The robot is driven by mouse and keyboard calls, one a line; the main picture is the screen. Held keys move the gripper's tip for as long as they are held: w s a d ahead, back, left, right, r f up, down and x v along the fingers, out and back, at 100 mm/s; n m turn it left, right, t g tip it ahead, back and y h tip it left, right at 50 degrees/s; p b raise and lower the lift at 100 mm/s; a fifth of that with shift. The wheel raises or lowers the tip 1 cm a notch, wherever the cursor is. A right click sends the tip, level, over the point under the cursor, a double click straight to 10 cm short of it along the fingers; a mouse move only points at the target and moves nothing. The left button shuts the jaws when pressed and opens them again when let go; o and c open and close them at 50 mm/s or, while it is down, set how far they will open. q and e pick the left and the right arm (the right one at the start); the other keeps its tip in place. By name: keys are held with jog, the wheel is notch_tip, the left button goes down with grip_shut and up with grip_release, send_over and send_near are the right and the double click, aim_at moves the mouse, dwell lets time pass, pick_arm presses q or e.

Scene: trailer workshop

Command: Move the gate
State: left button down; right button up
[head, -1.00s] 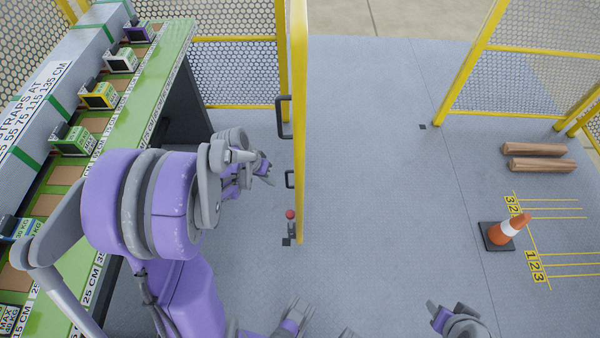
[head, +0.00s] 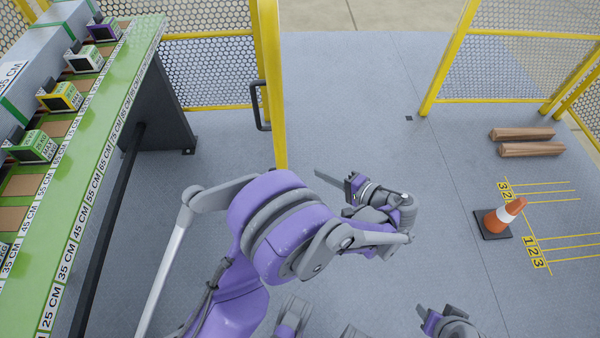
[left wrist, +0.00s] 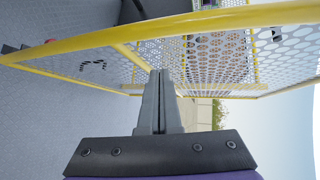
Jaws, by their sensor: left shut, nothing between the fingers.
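The gate (head: 270,80) is a yellow-framed panel, seen nearly edge-on in the head view, with a dark handle (head: 258,105) on its left side. My left gripper (head: 322,174) is to the right of the gate, its fingers pointing left towards the gate's near end. The fingers are shut and empty. In the left wrist view the shut fingers (left wrist: 158,75) reach towards yellow-framed mesh (left wrist: 75,72); I cannot tell whether they touch it. My left arm hides the floor below the gate's near end.
A green-edged bench (head: 110,135) with labelled boxes runs along the left. An orange cone (head: 503,215), wooden beams (head: 525,150) and yellow floor marks (head: 550,240) are at the right. A mesh fence (head: 530,60) stands behind. The floor between gate and cone is open.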

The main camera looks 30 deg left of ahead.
pick_arm(q)
jog(key=d+f+y+b, duration=0.1)
jog(key=d+f+y, duration=0.2)
jog(key=d+f, duration=0.15)
jog(key=a+n+b, duration=0.1)
jog(key=a, duration=1.1)
jog(key=shift+w+r+b, duration=0.15)
jog(key=shift+r+b, duration=0.05)
jog(key=shift+b, duration=0.15)
pick_arm(e)
jog(key=shift+w+f, duration=0.1)
jog(key=shift+f, duration=1.85)
pick_arm(q)
jog(key=shift+a, duration=0.1)
